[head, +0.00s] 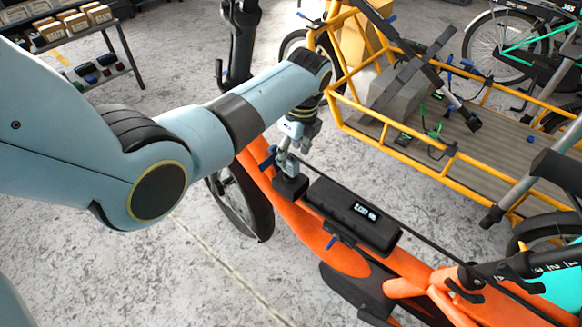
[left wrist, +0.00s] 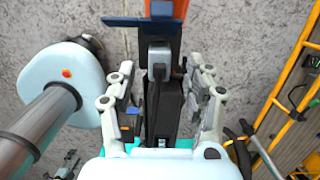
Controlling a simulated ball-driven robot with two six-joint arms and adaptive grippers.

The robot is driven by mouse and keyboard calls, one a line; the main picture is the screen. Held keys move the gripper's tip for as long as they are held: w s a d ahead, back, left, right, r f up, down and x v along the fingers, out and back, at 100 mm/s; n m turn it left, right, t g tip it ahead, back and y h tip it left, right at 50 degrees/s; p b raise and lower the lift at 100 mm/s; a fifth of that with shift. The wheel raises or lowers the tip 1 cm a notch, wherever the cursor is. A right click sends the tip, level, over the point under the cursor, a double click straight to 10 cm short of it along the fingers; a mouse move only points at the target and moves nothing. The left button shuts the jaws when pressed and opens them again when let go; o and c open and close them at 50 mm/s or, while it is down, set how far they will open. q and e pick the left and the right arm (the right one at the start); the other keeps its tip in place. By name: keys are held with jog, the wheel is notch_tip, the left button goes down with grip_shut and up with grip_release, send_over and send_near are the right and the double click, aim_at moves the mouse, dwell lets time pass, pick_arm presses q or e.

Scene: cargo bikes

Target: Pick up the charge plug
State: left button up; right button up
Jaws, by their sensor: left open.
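My left gripper (head: 288,160) points down over the orange bike frame, just above a small black block (head: 290,188) at the end of the long black battery case (head: 352,214) with a lit display. In the left wrist view my open left gripper (left wrist: 160,85) has one finger on each side of a narrow dark part with a grey top (left wrist: 159,54). I cannot tell whether the fingers touch it, or whether it is the charge plug. Small black parts with green pieces (head: 432,140) lie on the yellow cargo bike's bed. My right gripper is not in view.
The orange bike (head: 335,254) runs diagonally below my left arm. The yellow cargo rack (head: 377,122), holding boxes, stands close behind on the right. A shelf (head: 105,72) stands at the back left. The concrete floor at lower left is clear.

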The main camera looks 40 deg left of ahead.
pick_arm(q)
jog(key=shift+a+f+b, duration=0.2)
jog(key=shift+f+b, duration=0.1)
jog(key=shift+f, duration=0.9)
grip_shut()
jog(key=shift+r, duration=0.15)
